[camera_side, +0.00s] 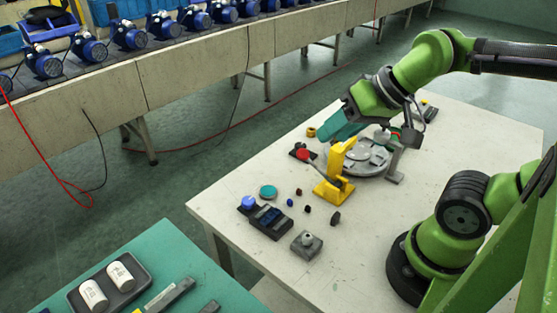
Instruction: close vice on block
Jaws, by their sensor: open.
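My gripper (409,138) is over the back right of the table, beside the grey round fixture (362,156). It is open, but its fingertips are dark, small and partly hidden, and I see nothing clearly held. A grey upright bracket (395,166) stands just below it. I cannot pick out the vice or its block with certainty. A grey piece with a round knob on a square base (307,245) sits near the front edge, well apart from my gripper.
A dark box with blue parts (265,218), a teal disc (268,192) and several small dark pieces lie on the left of the white table (232,200). A green table (150,262) holds a tray with two white cylinders (121,276). Blue pumps (128,35) line the conveyor.

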